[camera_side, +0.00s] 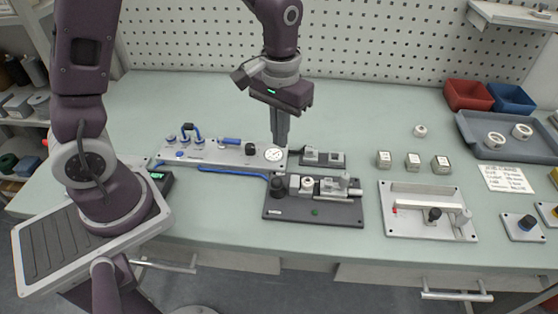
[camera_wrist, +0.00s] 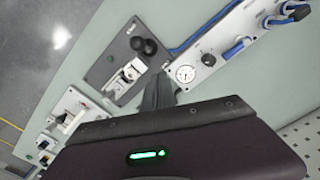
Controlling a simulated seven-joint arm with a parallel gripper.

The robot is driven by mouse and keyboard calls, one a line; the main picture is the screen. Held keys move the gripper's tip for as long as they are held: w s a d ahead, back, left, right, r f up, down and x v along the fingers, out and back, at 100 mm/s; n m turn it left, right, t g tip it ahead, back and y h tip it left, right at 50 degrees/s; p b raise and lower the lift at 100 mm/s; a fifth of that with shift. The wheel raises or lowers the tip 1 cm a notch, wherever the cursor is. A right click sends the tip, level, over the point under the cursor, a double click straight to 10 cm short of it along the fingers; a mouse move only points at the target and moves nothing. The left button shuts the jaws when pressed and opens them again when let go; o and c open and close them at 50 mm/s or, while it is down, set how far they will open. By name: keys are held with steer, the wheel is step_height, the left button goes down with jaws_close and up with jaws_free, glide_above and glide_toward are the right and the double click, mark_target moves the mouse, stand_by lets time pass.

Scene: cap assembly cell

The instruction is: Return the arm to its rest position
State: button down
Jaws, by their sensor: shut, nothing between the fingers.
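My gripper (camera_side: 281,140) points down near the middle of the bench, close behind the right end of the white panel with the gauge. Its fingers are together with nothing between them. In the wrist view my gripper (camera_wrist: 160,92) shows shut near the round gauge (camera_wrist: 186,74). Whether the fingertips touch the panel cannot be told. The gauge also shows in the side view (camera_side: 273,155), just left of the fingertips.
A dark fixture plate (camera_side: 335,215) with blocks and a black knob stands in front of my gripper. The white panel (camera_side: 215,152) with blue hoses lies left. A light fixture (camera_side: 405,222), three small blocks (camera_side: 413,162) and a grey tray (camera_side: 480,140) are right. Bare bench lies between.

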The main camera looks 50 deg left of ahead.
steer(key=shift+r, duration=0.35)
steer(key=s+r+m+t, duration=0.3)
steer(key=s+r+t, duration=0.2)
steer(key=s+r, duration=0.8)
steer(key=s+a, duration=0.1)
steer(key=s, duration=0.3)
steer(key=shift+s+r+t, duration=0.3)
steer(key=shift+s+r, duration=0.05)
